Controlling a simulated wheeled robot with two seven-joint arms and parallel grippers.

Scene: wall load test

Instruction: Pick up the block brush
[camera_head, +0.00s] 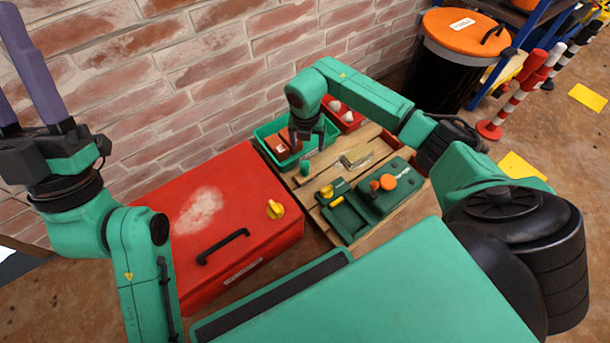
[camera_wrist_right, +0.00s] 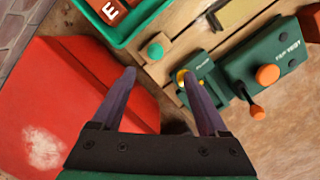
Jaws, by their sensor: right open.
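The block brush seems to be the pale, yellowish block (camera_head: 356,156) on the wooden board, right of my right gripper in the head view. Part of a similar yellowish piece (camera_wrist_right: 236,12) shows at the top edge of the right wrist view, cut off by the frame. My right gripper (camera_head: 302,150) points down above the board, beside the green bin. In the wrist view its purple fingers (camera_wrist_right: 159,78) are apart with nothing held between them. My left gripper (camera_head: 22,72) is raised at the far left, its fingers apart and empty, away from the board.
A green bin (camera_head: 262,138) holds a red block; a red bin (camera_head: 357,121) with white items stands behind. A green tester (camera_head: 372,205) with orange and yellow knobs lies on the board. A large red case (camera_head: 265,180) with a black handle is left. A brick wall stands behind.

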